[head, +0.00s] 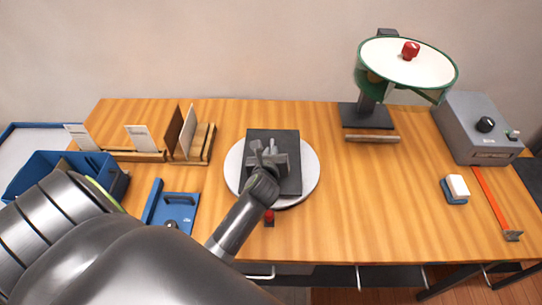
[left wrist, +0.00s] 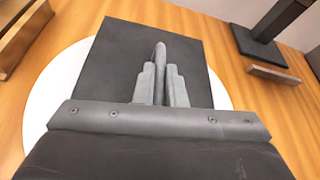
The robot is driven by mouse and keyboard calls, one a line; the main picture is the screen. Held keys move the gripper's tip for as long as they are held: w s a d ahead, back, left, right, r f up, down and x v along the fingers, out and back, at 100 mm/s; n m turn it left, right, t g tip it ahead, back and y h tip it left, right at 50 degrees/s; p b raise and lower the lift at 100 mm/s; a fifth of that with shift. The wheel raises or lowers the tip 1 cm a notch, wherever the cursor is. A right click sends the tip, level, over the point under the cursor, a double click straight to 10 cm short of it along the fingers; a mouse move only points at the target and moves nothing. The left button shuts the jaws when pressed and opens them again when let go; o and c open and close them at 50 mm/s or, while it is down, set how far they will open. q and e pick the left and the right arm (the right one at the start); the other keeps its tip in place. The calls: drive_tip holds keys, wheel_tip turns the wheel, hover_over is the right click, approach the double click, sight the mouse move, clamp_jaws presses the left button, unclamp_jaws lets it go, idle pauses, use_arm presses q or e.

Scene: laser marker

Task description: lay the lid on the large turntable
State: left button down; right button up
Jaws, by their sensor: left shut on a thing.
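The lid is a dark grey square plate (head: 287,139) with an upright grip piece in its middle. It lies over the large turntable, a round white disc (head: 311,177) on the table. The disc's rim shows around the plate in the left wrist view (left wrist: 47,98). My left gripper (head: 267,158) is above the plate and shut on its grip piece, also seen in the left wrist view (left wrist: 160,85). The plate (left wrist: 120,55) looks level; I cannot tell whether it touches the disc. My right gripper is not in view.
A stand with a green-rimmed white disc (head: 425,66) and red knob is at back right, by a grey control box (head: 472,125). Wooden racks (head: 195,147), a blue bin (head: 110,178) and a blue fixture (head: 178,208) are left.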

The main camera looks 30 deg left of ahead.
use_arm(q)
drive_tip(key=shift+f, duration=0.7)
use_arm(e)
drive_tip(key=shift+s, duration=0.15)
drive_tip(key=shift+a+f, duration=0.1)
use_arm(q)
drive_tip(key=c, duration=1.5)
unclamp_jaws()
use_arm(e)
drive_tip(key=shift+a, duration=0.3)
